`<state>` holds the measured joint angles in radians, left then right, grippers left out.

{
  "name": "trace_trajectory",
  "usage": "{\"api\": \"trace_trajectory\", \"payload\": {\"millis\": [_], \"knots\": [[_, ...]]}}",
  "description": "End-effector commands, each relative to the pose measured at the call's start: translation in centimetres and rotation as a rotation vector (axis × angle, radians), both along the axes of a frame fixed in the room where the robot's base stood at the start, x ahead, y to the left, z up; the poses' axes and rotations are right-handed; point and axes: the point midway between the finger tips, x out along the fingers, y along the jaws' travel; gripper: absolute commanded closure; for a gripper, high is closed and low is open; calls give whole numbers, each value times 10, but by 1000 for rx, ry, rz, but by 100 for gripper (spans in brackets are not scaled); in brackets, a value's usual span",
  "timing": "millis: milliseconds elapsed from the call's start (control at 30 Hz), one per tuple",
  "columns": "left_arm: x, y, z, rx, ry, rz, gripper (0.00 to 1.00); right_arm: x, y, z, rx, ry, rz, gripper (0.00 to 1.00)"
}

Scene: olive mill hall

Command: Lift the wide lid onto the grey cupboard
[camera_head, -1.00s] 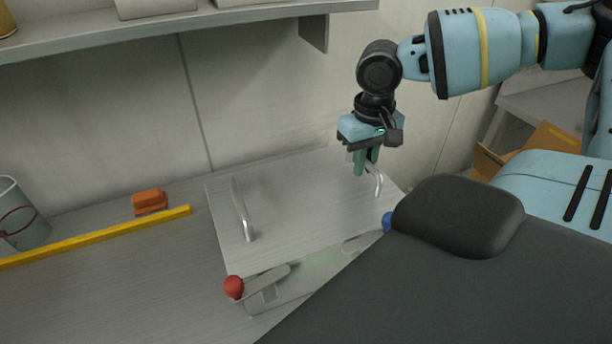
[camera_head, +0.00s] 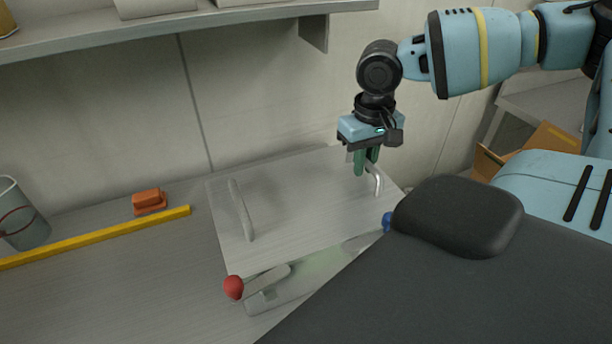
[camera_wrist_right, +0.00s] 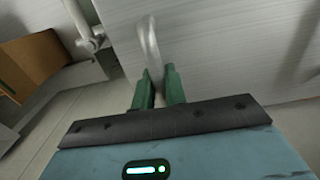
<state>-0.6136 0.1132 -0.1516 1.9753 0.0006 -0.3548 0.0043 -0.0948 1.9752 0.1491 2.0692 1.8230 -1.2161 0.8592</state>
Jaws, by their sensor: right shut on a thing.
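The wide lid (camera_head: 300,205) is a flat, pale grey sheet with two bent metal handles. It lies over the worktop, in front of the wall. My right gripper (camera_head: 366,163) is at the lid's right handle (camera_head: 378,181) and is shut on it. In the right wrist view the handle (camera_wrist_right: 149,45) runs down between the green fingers (camera_wrist_right: 160,92), with the lid's surface (camera_wrist_right: 215,45) behind. The left handle (camera_head: 240,210) is free. My left gripper is not in view. I cannot pick out the grey cupboard for certain.
A red knob (camera_head: 233,288) on a lever and a blue knob (camera_head: 387,222) are at the lid's front edge. A yellow bar (camera_head: 100,236), an orange block (camera_head: 149,201) and a grey bucket (camera_head: 22,215) are on the left. A shelf (camera_head: 180,32) overhangs the back.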

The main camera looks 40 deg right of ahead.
Motion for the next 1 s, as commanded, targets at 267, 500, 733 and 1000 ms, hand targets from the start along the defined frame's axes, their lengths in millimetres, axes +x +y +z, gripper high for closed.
{"api": "trace_trajectory", "payload": {"millis": [267, 500, 733, 1000], "knots": [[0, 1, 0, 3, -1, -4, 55, 1, 0, 2, 1, -7, -1, 100], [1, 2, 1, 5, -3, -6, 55, 1, 0, 6, 0, -7, 0, 100], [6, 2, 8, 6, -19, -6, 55, 1, 0, 26, -1, -8, 0, 100], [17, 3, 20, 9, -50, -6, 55, -5, -17, 41, 3, -10, -4, 100]]}}
